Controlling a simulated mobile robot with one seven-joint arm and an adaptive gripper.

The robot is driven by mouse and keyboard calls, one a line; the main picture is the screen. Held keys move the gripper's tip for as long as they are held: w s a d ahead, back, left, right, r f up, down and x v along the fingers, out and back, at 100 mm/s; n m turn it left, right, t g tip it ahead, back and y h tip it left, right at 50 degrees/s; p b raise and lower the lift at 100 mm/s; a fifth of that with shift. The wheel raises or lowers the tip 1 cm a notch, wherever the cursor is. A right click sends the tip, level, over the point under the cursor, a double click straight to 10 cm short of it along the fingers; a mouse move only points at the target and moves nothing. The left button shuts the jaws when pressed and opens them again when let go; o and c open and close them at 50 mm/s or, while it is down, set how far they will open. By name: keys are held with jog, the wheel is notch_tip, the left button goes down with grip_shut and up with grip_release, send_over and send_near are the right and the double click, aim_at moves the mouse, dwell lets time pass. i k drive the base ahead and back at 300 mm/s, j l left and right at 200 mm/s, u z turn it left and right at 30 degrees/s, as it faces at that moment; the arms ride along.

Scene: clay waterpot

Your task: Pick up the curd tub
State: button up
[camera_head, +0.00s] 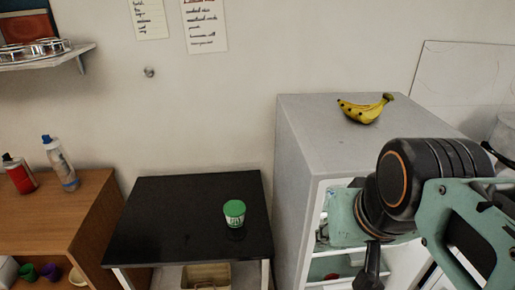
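A small tub with a green lid and a white, printed side, which looks like the curd tub (234,213), stands upright on the black table top (165,225). It is right of the table's middle, with clear surface around it. My arm comes in from the right edge, in front of the grey cabinet. The dark part at its lower end, which appears to be my gripper (371,272), is at the bottom of the picture, right of the tub and well apart from it. Its fingers are not clearly seen, so I cannot tell if it is open or shut.
The grey cabinet (300,135), with bananas (364,109) on top, stands close to the table's right side. A wooden shelf unit (85,205) with a red bottle (19,175) and a clear, blue-capped bottle (61,164) stands left. A basket (206,275) sits below the table top.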

aim_at(234, 210)
jog(key=j+z, duration=0.3)
jog(key=i+j+z, duration=0.1)
jog(key=j+z, duration=0.45)
jog(key=j, duration=0.6)
